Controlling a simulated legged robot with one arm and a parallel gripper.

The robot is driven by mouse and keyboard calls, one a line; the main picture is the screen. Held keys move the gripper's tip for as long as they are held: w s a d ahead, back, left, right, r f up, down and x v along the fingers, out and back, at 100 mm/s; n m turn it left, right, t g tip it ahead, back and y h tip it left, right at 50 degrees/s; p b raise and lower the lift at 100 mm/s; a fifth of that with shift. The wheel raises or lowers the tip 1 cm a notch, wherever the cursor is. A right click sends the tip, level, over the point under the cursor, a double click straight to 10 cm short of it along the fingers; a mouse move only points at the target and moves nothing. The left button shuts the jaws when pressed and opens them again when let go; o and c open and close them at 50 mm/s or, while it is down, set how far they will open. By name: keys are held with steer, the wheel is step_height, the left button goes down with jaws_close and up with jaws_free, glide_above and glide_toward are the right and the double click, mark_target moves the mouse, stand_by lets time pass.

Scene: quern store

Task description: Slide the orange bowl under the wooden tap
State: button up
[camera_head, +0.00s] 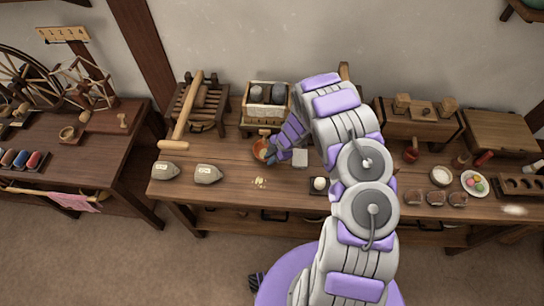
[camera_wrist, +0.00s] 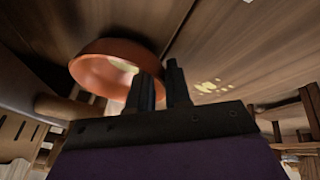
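The orange bowl (camera_head: 260,150) stands on the wooden bench, just in front of the pale box with dark jars. In the wrist view the bowl (camera_wrist: 92,72) is large, with something pale inside it. A small light wooden piece that looks like the tap (camera_head: 264,132) sits at the front of the box, just behind the bowl. A rounded wooden part beside the bowl in the wrist view (camera_wrist: 62,108) may be this tap. My gripper (camera_head: 272,156) is at the bowl's right side. Its two dark fingers (camera_wrist: 161,78) are close together at the bowl's rim; whether they pinch it is unclear.
The pale box (camera_head: 258,113) with jars stands behind the bowl. A wooden rack with a long handle (camera_head: 183,125) is to the left. Two grey labelled weights (camera_head: 207,174) and yellow crumbs (camera_head: 260,183) lie in front. A grey block (camera_head: 300,158) is right of my gripper.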

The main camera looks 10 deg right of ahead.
steer(key=o, duration=0.4)
steer(key=shift+w, duration=0.1)
steer(key=shift+o, duration=0.2)
steer(key=p+v, duration=0.3)
steer(key=v, duration=1.4)
steer(key=shift+r, duration=0.2)
steer(key=shift+w, duration=0.1)
